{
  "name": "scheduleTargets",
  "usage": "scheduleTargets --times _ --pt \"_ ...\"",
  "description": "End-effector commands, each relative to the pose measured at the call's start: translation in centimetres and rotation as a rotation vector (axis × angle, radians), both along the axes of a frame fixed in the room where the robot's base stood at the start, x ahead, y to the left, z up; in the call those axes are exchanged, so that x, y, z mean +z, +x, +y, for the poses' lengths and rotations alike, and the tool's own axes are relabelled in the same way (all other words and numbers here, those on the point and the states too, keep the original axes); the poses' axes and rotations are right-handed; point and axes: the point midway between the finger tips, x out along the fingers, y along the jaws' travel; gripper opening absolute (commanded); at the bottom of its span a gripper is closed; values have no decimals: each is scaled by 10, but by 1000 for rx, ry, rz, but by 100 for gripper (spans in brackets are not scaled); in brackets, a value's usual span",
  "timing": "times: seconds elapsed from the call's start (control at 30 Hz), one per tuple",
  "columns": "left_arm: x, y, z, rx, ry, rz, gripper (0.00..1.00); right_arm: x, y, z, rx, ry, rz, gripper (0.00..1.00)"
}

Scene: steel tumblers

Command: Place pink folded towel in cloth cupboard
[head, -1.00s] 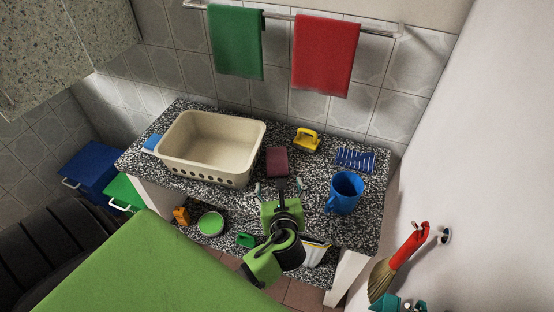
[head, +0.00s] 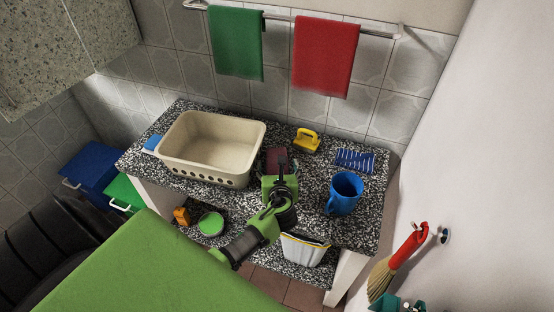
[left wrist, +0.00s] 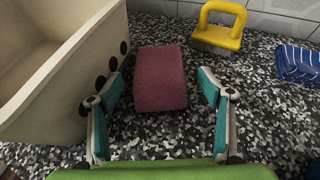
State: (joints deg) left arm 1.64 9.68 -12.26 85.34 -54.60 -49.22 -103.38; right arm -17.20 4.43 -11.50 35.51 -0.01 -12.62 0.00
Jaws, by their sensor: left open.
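A dusky pink folded block, which looks like the pink folded towel (head: 270,159), lies on the speckled counter, right of the beige basin. In the head view my left gripper (head: 281,164) partly covers it. In the left wrist view the towel (left wrist: 160,90) shows nearly whole. My left gripper (left wrist: 161,78) is open, with one finger on each side of the towel's near part and a gap on both sides. I cannot tell which part of the scene is the cloth cupboard.
The beige basin (head: 240,171) stands close on the left. A yellow-handled brush (head: 306,140), a blue striped cloth (head: 355,160) and a blue mug (head: 345,192) are on the right. Green (head: 235,45) and red (head: 325,55) towels hang behind. A lower shelf holds several items.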

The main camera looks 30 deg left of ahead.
Motion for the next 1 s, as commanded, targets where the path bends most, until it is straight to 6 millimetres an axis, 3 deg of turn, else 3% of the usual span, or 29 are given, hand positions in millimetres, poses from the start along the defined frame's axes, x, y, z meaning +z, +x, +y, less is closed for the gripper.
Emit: scheduleTargets --times 0.17,0.43,0.47,0.6,1.0 --pt "-7 14 10 1 1 1 72 -1 0 0 0 0 0 59" --pt "-8 15 11 0 0 0 72 -1 0 0 0 0 0 59" --pt "-8 15 11 0 0 0 67 -1 0 0 0 0 -1 59" --pt "-8 15 11 0 0 0 31 -1 0 -1 0 -1 0 59" --pt "-5 15 11 0 1 0 31 0 1 -4 1 -4 -1 59"
